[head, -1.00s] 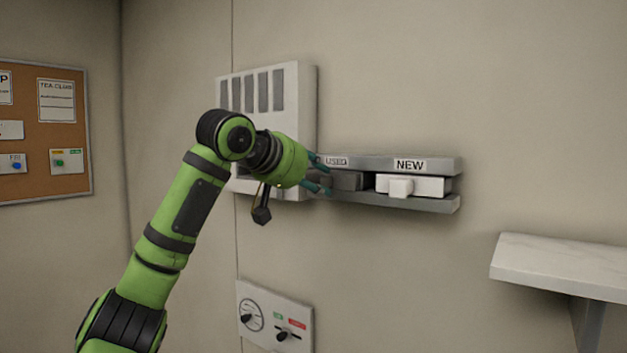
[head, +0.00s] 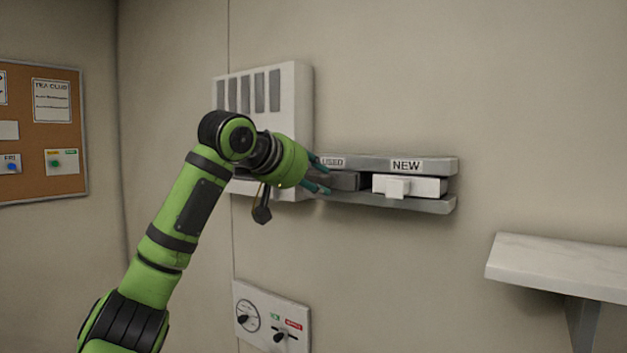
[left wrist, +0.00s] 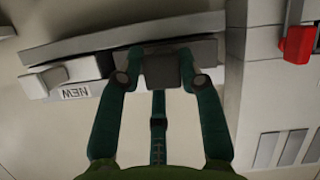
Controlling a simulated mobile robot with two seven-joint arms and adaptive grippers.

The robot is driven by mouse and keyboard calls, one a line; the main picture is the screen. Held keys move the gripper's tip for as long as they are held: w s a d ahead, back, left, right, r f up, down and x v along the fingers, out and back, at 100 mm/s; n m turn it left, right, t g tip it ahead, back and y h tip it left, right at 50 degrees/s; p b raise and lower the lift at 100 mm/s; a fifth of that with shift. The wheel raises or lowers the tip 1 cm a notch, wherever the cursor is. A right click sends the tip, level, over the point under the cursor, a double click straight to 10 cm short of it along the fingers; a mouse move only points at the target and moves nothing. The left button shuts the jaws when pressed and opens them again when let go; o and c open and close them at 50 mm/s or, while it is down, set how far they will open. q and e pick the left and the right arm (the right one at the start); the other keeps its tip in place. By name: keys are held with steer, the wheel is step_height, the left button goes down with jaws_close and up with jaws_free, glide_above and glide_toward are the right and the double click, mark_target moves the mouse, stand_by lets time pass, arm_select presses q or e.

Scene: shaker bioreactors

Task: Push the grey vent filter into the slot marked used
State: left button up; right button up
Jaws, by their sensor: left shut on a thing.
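The grey vent filter (head: 345,181) sits in the slot under the USED label (head: 333,161), on the left part of the wall rack (head: 425,204). My left gripper (head: 322,174) is at its front. In the left wrist view the fingers (left wrist: 160,77) are shut on the grey filter's square handle (left wrist: 161,71), one on each side. How deep the filter sits is hard to tell. A white filter (head: 425,187) with a square handle is in the slot marked NEW (head: 407,165); it also shows in the left wrist view (left wrist: 80,70). My right gripper is not in view.
A white slatted panel (head: 304,105) stands out from the wall just left of the rack. A red part (left wrist: 297,44) shows beside it in the left wrist view. A control panel (head: 265,335) is below, and a pale shelf (head: 560,262) juts out at right.

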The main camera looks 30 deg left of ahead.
arm_select(q)
steer(key=shift+w, duration=0.6)
stand_by(0.3)
steer(key=o, duration=1.2)
steer(key=shift+d, duration=0.1)
steer(key=shift+o, duration=0.2)
steer(key=v, duration=1.2)
